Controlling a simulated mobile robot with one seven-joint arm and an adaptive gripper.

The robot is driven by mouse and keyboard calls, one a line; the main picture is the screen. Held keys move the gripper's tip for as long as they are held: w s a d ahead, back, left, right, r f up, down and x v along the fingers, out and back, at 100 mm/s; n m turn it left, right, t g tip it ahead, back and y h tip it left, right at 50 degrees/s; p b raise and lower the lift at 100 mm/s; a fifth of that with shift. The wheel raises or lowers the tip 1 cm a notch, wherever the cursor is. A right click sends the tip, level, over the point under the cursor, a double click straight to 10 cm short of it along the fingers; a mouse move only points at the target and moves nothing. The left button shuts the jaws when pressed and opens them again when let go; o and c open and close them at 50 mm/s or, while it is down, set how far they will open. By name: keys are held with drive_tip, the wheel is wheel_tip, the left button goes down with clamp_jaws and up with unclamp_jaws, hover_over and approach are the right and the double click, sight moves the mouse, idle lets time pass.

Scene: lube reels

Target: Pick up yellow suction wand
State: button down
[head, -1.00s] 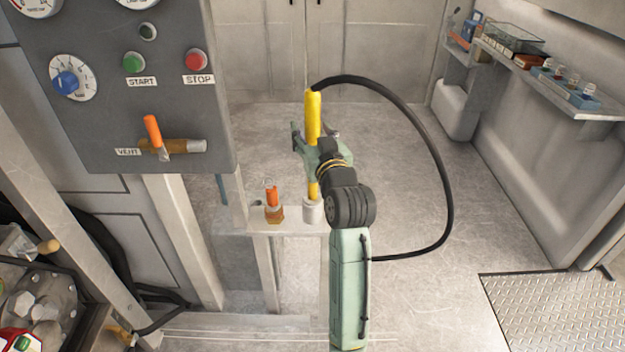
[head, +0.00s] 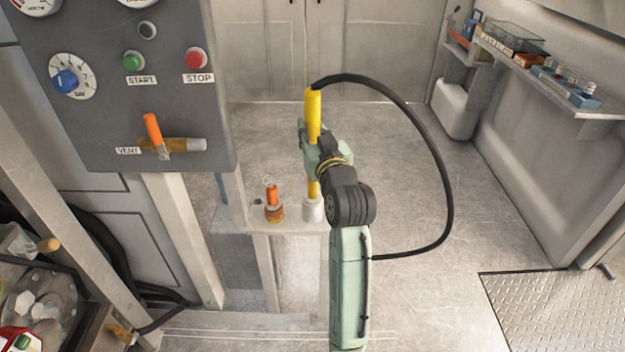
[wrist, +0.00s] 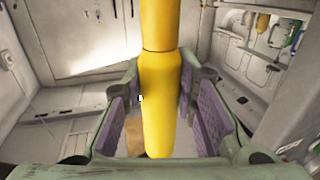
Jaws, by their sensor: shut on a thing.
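The yellow suction wand (head: 314,112) stands upright in a white cup-like holder (head: 312,208) on a small ledge. A black hose runs from the wand's top. My gripper (head: 312,155) is shut on the wand around its middle, above the holder. In the wrist view the wand (wrist: 159,95) fills the centre between the purple-padded fingers (wrist: 155,110) of my gripper. The wand's lower end is hidden inside the holder.
An orange-handled item (head: 272,196) stands on the ledge (head: 290,222) just left of the holder. The grey control panel (head: 100,110) rises at the left. The black hose (head: 445,170) arcs over the right side. Open floor lies behind and to the right.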

sight(313, 89)
drive_tip(key=shift+r, duration=0.2)
idle(0.4)
wheel_tip(313, 89, up, 10)
drive_tip(key=shift+f, duration=0.15)
idle(0.4)
